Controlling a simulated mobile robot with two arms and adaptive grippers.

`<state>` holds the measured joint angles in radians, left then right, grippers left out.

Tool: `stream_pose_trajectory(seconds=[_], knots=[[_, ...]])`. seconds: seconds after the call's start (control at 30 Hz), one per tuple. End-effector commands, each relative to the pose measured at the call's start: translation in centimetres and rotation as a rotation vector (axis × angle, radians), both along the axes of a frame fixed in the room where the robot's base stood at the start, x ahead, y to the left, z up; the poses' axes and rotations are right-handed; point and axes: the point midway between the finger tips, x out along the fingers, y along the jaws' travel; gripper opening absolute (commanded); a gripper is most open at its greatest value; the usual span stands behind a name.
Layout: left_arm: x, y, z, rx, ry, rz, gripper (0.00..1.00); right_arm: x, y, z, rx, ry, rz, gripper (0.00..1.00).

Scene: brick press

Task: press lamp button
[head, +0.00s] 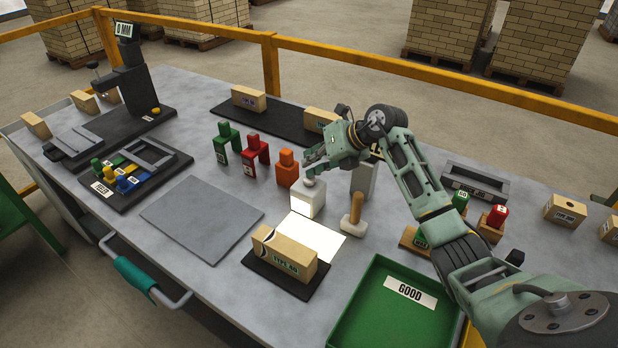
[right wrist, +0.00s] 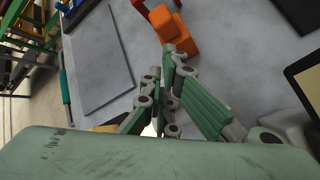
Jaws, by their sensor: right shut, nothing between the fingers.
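The lamp (head: 306,203) is a small pale grey box near the middle of the table, with a bright front face. A rounded pale button (head: 309,182) is on its top. My right gripper (head: 309,171) is shut and empty, its fingertips just above the button; I cannot tell whether they touch it. In the right wrist view the closed fingers (right wrist: 172,58) show, with the button hidden. My left gripper is not in view.
A bright panel (head: 325,236) and a brick (head: 283,254) on a dark mat lie in front of the lamp. A wooden-handled tool (head: 352,216) stands right. Orange (head: 287,167), red (head: 255,155) and green (head: 227,143) pieces stand left. A green GOOD tray (head: 374,310) is nearer.

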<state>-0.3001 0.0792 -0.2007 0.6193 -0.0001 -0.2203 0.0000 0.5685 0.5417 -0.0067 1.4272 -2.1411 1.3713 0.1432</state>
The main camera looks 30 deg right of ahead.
Motion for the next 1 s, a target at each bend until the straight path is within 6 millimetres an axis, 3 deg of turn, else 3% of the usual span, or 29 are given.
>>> stream_pose_trajectory(seconds=[0.37, 1.0], knots=[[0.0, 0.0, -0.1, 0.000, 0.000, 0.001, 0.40, -0.1, 0.0, -0.3, 0.000, 0.004, 0.001, 0.00], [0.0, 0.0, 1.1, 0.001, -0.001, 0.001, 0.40, 0.0, 0.0, 1.2, -0.001, 0.002, 0.001, 0.00]])
